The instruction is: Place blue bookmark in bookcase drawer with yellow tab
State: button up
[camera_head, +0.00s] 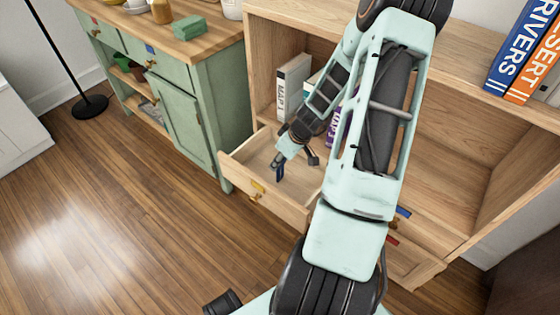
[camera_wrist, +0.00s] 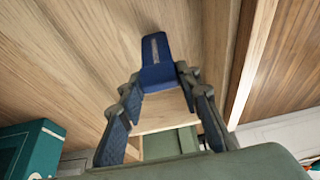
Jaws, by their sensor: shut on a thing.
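The bookcase (camera_head: 470,112) is light wood. Its left drawer (camera_head: 239,165) is pulled open, with a yellow tab (camera_head: 258,186) on its front. My gripper (camera_head: 280,163) is over the open drawer, pointing down, shut on the blue bookmark (camera_head: 280,173). In the wrist view the blue bookmark (camera_wrist: 156,52) sticks out beyond the fingertips of my gripper (camera_wrist: 158,82), with pale wood behind it. A grey strip runs along its middle. I cannot tell whether the bookmark touches the drawer floor. My arm hides part of the drawer's right side.
Books, including a white one (camera_head: 293,84), stand on the shelf behind the drawer. Blue (camera_head: 403,211) and red (camera_head: 392,240) tabs mark drawers at right. A green cabinet (camera_head: 180,100) stands at left. Large books (camera_head: 515,55) stand on top. The left floor is clear.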

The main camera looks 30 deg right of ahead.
jog(key=shift+f, duration=0.15)
jog(key=o, duration=0.9)
jog(key=shift+o, duration=0.2)
jog(key=shift+r, duration=0.3)
jog(key=p+v, duration=0.3)
jog(key=v, duration=0.8)
jog(key=shift+r, duration=0.35)
jog(key=shift+s, duration=0.1)
